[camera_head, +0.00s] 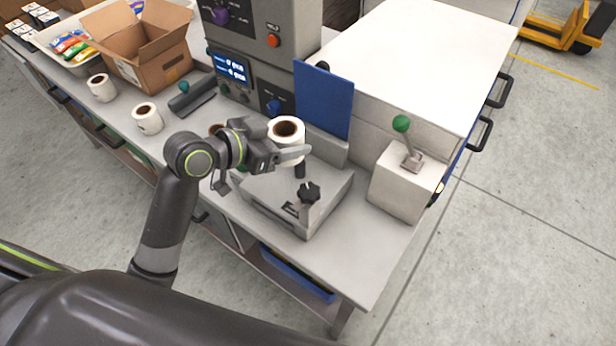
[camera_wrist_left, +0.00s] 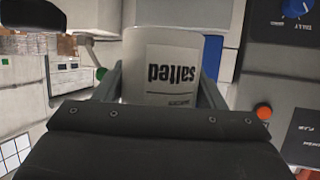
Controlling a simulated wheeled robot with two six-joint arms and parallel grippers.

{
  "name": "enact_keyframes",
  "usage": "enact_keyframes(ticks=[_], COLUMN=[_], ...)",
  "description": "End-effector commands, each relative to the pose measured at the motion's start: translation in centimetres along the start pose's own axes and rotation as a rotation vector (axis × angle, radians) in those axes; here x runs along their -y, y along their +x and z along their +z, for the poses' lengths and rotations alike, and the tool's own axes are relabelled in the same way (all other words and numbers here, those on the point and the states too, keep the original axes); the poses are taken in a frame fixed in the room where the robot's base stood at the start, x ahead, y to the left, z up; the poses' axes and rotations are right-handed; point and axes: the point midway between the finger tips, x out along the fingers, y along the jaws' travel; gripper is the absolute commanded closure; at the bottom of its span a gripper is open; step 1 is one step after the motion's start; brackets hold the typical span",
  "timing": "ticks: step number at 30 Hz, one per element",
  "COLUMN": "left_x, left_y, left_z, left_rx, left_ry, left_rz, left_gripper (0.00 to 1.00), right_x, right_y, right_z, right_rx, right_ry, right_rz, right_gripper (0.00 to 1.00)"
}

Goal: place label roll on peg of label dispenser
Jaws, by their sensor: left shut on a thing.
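My left gripper (camera_head: 285,153) is shut on a white label roll (camera_head: 288,130) with a brown core, its open end facing up. A short dark upright post (camera_head: 300,170), which looks like the peg, shows just below the roll and gripper. Whether the roll touches it I cannot tell. My right gripper is not in view.
Two more label rolls (camera_head: 147,118) (camera_head: 102,88) stand on the bench (camera_head: 350,262) to the left. Behind the dispenser are a weigher (camera_head: 252,40) and a blue panel (camera_head: 325,100). A green-knobbed lever box (camera_head: 402,185) stands right. An open cardboard box (camera_head: 150,60) sits back left.

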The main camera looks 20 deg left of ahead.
Motion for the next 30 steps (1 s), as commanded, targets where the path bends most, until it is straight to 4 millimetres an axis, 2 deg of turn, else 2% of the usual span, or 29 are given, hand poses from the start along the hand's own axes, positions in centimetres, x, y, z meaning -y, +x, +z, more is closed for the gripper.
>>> enact_keyframes(ticks=[3, 10, 18, 23, 30], left_x=[0.1, 0.2, 0.3, 0.3, 0.3], left_y=[1.9, 3.4, 5.2, 5.8, 7.0], left_z=[-0.7, -0.9, 3.4, 4.7, 7.6], left_rx=[-0.007, 0.000, 0.005, 0.001, 0.001], left_ry=[-0.031, -0.055, -0.058, -0.054, -0.055], left_rz=[-0.063, -0.129, -0.136, -0.135, -0.136], left_gripper=[0.63, 0.63, 0.63, 0.63, 0.63], right_x=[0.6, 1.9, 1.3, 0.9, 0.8], right_y=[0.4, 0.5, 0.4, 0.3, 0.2], right_z=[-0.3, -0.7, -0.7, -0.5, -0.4], right_rx=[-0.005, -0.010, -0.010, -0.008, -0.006], right_ry=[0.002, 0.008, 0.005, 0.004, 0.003], right_rz=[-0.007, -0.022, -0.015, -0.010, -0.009], right_gripper=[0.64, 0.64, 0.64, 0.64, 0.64])
